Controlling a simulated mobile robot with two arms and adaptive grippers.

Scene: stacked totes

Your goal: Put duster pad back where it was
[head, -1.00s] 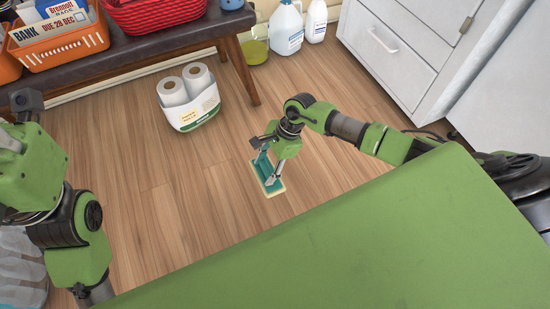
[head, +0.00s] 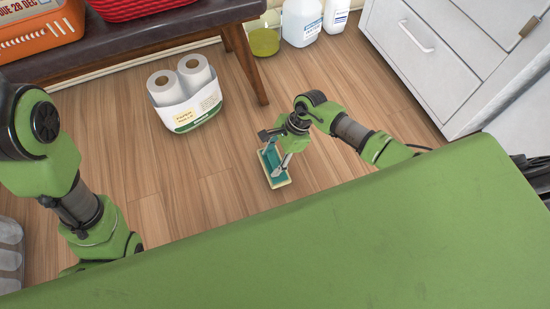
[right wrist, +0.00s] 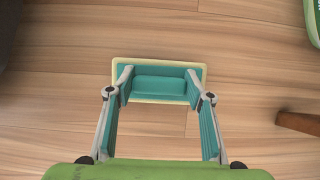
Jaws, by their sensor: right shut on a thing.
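The duster pad (head: 270,166) is teal with a pale yellow edge. It shows in the head view below my right gripper (head: 277,162), over the wooden floor. In the right wrist view the pad (right wrist: 158,86) lies across between the fingertips of my right gripper (right wrist: 159,95), which are shut on its teal upper part. I cannot tell whether the pad touches the floor. My left arm shows at the left of the head view; its gripper is out of view.
A white pack of paper rolls (head: 187,105) stands on the floor. Behind it is a dark bench (head: 130,40) with an orange basket (head: 40,35) and a red basket. White jugs (head: 301,22) and a white drawer cabinet (head: 420,60) stand at the back right. Floor around the pad is clear.

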